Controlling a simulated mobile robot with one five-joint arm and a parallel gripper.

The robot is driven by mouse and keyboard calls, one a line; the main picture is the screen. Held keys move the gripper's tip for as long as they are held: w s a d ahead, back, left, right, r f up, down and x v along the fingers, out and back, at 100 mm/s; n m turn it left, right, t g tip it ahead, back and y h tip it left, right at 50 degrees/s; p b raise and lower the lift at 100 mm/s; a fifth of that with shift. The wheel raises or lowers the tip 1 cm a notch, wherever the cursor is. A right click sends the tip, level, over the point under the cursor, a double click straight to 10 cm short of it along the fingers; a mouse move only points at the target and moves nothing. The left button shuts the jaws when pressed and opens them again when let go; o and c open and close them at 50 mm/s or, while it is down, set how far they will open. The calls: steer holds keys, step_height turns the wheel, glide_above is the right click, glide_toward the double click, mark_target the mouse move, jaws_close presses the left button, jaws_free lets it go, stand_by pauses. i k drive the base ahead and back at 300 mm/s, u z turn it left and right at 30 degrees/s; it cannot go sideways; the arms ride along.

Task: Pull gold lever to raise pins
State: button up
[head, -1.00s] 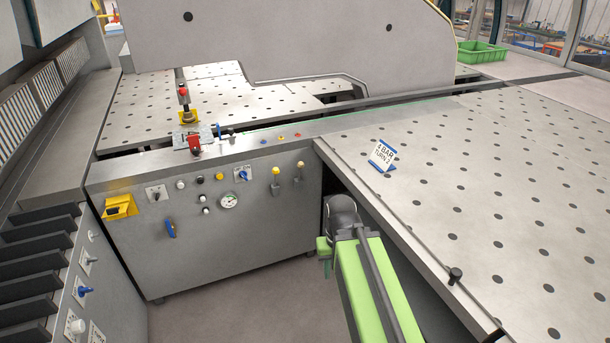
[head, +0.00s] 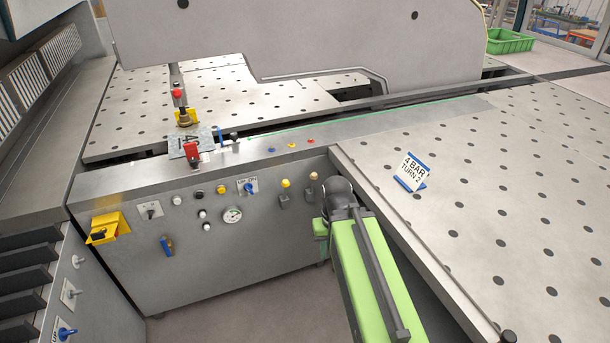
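The grey front panel (head: 215,262) of the machine carries two small knobbed levers near its right end. One has a bright yellow knob (head: 285,184) on a grey stem. Just right of it, a lever with a tan-gold knob (head: 313,176) stands close beside the dark joint of my arm in the picture. My green arm reaches from the bottom right toward the panel's right end. My gripper is hidden beyond the arm, so its fingers and any contact do not show. No raised pins can be made out.
A pressure gauge (head: 232,214), a blue switch (head: 249,188) and several buttons sit left of the levers. A yellow box (head: 107,227) is at the panel's left. The perforated table (head: 470,225) bounds my arm on the right, with a "4 BAR TURN 2" sign (head: 413,171).

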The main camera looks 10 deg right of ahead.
mark_target(314, 177)
steer(key=u, duration=0.05)
steer(key=i, duration=0.15)
steer(key=u, duration=0.3)
steer(key=k, duration=1.35)
steer(key=u, duration=0.05)
steer(key=i, duration=1.9)
steer(key=u, duration=0.75)
